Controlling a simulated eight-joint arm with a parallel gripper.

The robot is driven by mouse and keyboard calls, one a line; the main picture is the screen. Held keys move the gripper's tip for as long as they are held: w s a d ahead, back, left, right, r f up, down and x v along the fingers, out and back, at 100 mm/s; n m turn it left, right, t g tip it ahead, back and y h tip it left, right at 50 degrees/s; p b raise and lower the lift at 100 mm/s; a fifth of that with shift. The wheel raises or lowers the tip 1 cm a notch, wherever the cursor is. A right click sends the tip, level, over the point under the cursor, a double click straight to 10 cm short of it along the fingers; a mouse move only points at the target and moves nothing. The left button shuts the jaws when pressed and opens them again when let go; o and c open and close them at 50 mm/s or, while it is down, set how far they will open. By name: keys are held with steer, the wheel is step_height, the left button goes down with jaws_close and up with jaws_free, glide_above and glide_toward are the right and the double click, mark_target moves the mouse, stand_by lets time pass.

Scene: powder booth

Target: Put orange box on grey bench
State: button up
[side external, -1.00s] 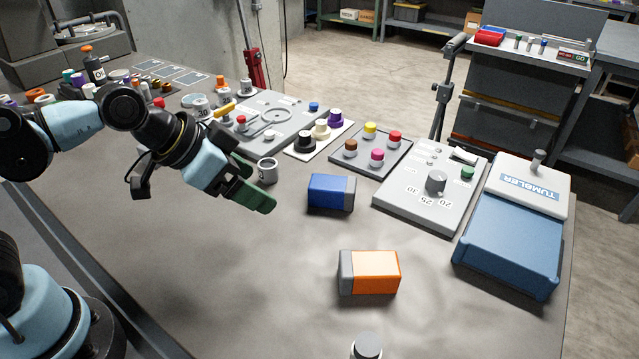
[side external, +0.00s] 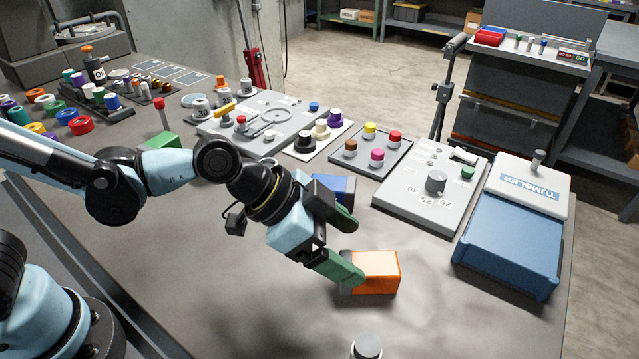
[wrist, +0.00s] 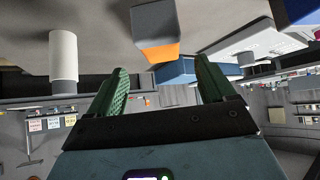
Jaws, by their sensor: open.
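The orange box (side external: 380,272) has a grey end and lies on the grey bench (side external: 250,310), right of my gripper. My gripper (side external: 348,247) is open, with green fingers spread. In the side view its nearer finger overlaps the box's grey end; I cannot tell from there whether they touch. In the wrist view the box (wrist: 155,30) shows grey with an orange end, beyond the fingertips and between the lines of the two fingers (wrist: 162,82). Nothing is between the fingers.
A blue box (side external: 338,187) sits behind my gripper, partly hidden by it. A blue tumbler machine (side external: 510,235) and a dial panel (side external: 430,190) stand to the right. The bench front is mostly clear.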

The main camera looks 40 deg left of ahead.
mark_target(369, 263)
steer(key=shift+a+x, duration=0.2)
steer(key=shift+x, duration=3)
steer(key=shift+f, duration=0.2)
steer(key=shift+c, duration=0.3)
steer(key=c, duration=1.2)
steer(key=shift+o, duration=0.2)
